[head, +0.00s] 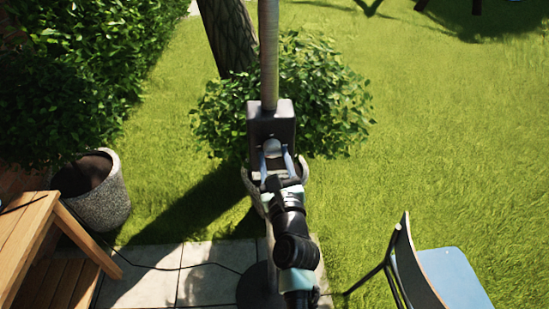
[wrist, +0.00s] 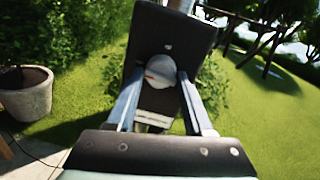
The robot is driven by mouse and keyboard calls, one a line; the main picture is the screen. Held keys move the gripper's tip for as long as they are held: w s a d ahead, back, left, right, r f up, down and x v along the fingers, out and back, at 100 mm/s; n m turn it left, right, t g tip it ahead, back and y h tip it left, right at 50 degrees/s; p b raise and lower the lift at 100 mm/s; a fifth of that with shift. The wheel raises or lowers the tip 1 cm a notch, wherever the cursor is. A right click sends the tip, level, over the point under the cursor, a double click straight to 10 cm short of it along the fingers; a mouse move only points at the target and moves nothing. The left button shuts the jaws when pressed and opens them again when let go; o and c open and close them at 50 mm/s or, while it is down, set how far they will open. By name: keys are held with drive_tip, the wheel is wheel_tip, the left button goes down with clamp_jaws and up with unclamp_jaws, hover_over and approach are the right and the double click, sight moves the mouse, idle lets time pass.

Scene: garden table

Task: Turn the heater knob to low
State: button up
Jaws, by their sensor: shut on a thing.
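The heater's control box (head: 284,118) is a dark box on a pale upright pole (head: 269,55). In the wrist view the box (wrist: 152,62) fills the middle and looks tilted. The round, light grey knob (head: 272,147) sits on its front face. It also shows in the wrist view (wrist: 160,75), with a small reddish mark at its left. My gripper (head: 274,157) reaches the knob from the front, one finger on each side, and is shut on it. In the wrist view my gripper's fingers (wrist: 157,78) meet the knob's sides. Any setting marks on the box are too small to read.
A bush (head: 335,105) stands behind the box. A stone planter (head: 110,200) and a wooden table (head: 25,235) are at the left. A chair with a blue seat (head: 455,280) is at the lower right. A black cable (head: 165,268) runs over the paving.

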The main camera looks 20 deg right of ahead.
clamp_jaws()
